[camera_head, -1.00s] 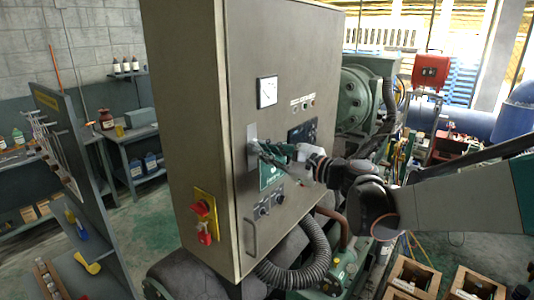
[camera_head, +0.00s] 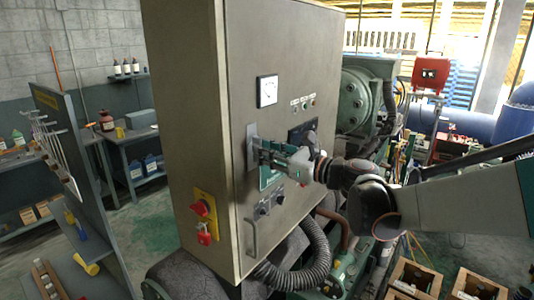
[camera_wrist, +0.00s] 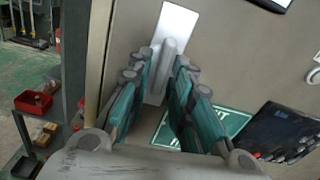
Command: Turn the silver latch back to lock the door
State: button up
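The silver latch is on the left part of the grey cabinet door. Its pale plate (camera_head: 252,145) also shows in the wrist view (camera_wrist: 180,22), with a rounded grey handle (camera_wrist: 168,48) standing out from it. My gripper (camera_head: 262,154) is at the latch, level with the plate. In the wrist view my gripper (camera_wrist: 156,66) has its green-padded fingers apart, one on each side of the handle. The right finger looks closer to the handle than the left. Whether either finger touches it cannot be told.
A red and yellow rotary switch (camera_head: 203,207) is on the cabinet's side. A gauge (camera_head: 267,91), a dark display (camera_head: 303,131), knobs and a door handle (camera_head: 252,237) are on the door. A tool panel (camera_head: 75,150) stands at left. Wooden crates (camera_head: 412,280) stand at lower right.

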jog(key=shift+d, duration=0.1)
jog(key=v, duration=0.9)
dwell(0.6)
jog(key=shift+r, duration=0.1)
jog(key=s+a+f+n+g+h+b, duration=0.1)
jog(key=s+f+n+g+h+b, duration=0.2)
jog(key=s+f+n, duration=0.4)
jog(key=s+a+f+n+h+b, duration=0.1)
jog(key=s+f+n+h+b, duration=0.3)
jog(key=f, duration=0.5)
jog(key=s+d+f+n+h+b, duration=0.7)
jog(key=s+d+f+n+b, duration=0.2)
jog(key=s+d+f+n, duration=0.4)
notch_tip(320, 180, down, 3)
jog(key=shift+s+d+f+n+g+b, duration=0.15)
jog(key=shift+s+d+n+g+b, duration=0.15)
jog(key=shift+s+d+g, duration=0.15)
